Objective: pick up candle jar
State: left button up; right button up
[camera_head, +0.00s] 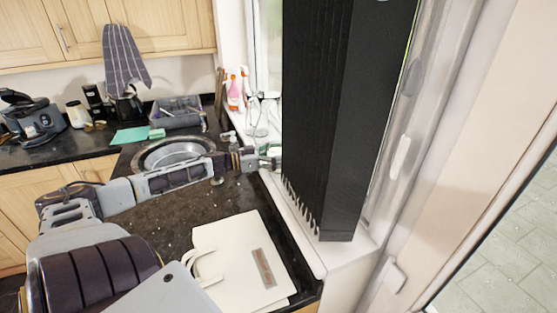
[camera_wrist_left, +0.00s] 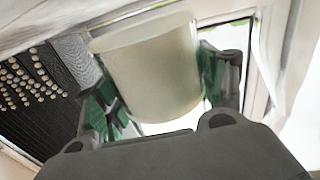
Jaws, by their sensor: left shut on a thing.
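The candle jar (camera_wrist_left: 150,68) is a plain cream-white cylinder in the left wrist view. My left gripper (camera_wrist_left: 160,90) is shut on it, with one green-padded finger on each side of the jar. In the head view my left arm reaches across the counter from the left. My left gripper (camera_head: 270,156) is there at the windowsill, beside the tall black slatted object, and is small and partly hidden. I cannot clearly make out the jar in the head view. My right gripper is not in view.
The tall black slatted object (camera_head: 340,110) stands on the white sill, just right of my gripper. Spray bottles (camera_head: 236,90) and glassware (camera_head: 262,112) stand behind. A round sink (camera_head: 175,151) lies behind my arm. A cream bag (camera_head: 238,255) lies on the dark counter (camera_head: 180,218) in front.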

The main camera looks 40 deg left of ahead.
pick_arm(q)
notch_tip(320, 180, up, 9)
jog(key=shift+f+p, duration=0.1)
jog(key=shift+p, duration=1.1)
jog(key=shift+s+r, duration=0.15)
jog(key=shift+r, duration=0.05)
jog(key=shift+s+a+p, duration=0.35)
jog(key=shift+s, duration=0.3)
jog(key=s+d+v, duration=0.1)
jog(key=v, duration=1.6)
jog(key=shift+s+p, duration=0.35)
jog(key=shift+p, duration=0.1)
jog(key=shift+f, duration=0.1)
jog(key=shift+d, duration=0.1)
